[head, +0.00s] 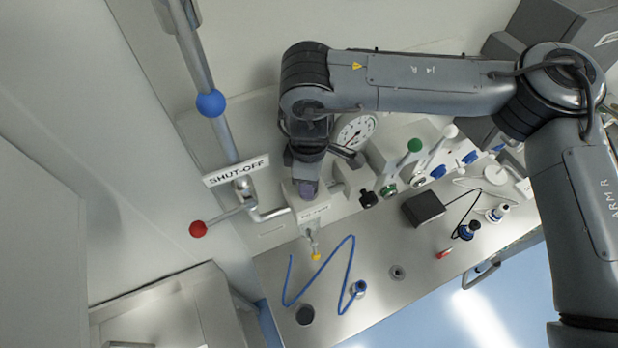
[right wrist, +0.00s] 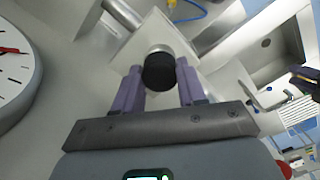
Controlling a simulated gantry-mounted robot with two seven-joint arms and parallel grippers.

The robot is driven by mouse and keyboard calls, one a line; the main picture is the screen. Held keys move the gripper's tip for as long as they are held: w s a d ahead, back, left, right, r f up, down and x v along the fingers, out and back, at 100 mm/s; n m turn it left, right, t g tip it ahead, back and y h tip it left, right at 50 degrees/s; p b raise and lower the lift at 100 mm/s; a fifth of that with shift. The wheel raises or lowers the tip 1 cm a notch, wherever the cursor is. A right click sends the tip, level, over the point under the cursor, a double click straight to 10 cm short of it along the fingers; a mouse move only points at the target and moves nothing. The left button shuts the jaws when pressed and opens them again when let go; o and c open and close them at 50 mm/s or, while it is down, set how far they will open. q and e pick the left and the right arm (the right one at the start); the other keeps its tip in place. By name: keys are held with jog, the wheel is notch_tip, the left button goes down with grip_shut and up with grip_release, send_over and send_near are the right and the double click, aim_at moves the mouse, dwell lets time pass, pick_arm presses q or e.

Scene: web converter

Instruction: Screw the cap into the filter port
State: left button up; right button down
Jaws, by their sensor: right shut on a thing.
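My right gripper (head: 308,188) reaches down from the upper middle of the head view to a white labelled block (head: 314,213). In the right wrist view its two purple fingers (right wrist: 160,75) stand either side of a black round cap (right wrist: 159,73) and are shut on it. The cap lies against a silver ring, the filter port (right wrist: 158,47), on the white block. How far the cap sits in the port cannot be told. The cap is hidden behind the gripper in the head view.
A dial gauge (head: 355,131) is close beside the wrist. The red-knobbed shut-off lever (head: 197,229) stands left of the block. A green-knobbed valve (head: 414,145) and black box (head: 423,207) are to the right. A blue tube (head: 335,252) lies on the grey bench below.

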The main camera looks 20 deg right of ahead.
jog(key=m, duration=0.3)
jog(key=shift+m, duration=0.3)
jog(key=m, duration=0.4)
dwell(0.3)
jog(key=c, duration=0.7)
grip_release()
jog(key=n, duration=0.4)
